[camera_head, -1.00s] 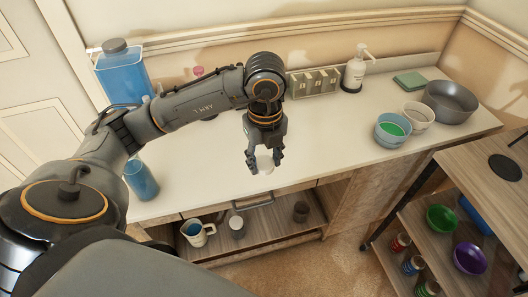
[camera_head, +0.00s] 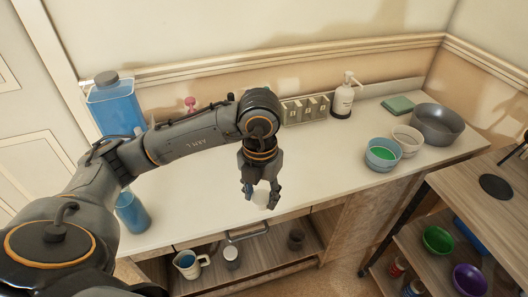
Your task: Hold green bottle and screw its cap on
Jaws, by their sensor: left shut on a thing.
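My left gripper (camera_head: 261,195) hangs fingers down over the front part of the white counter. It is shut on a small pale, rounded thing (camera_head: 261,197), partly hidden by the fingers, and I cannot tell whether this is a cap. I see no bottle that is clearly green. My right gripper is not in view.
A large blue jug (camera_head: 115,108) and a blue bottle (camera_head: 131,213) stand at the left. A white pump bottle (camera_head: 343,98), a blue bowl with green contents (camera_head: 381,162) and a grey bowl (camera_head: 437,124) stand at the right. The counter's middle is largely clear.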

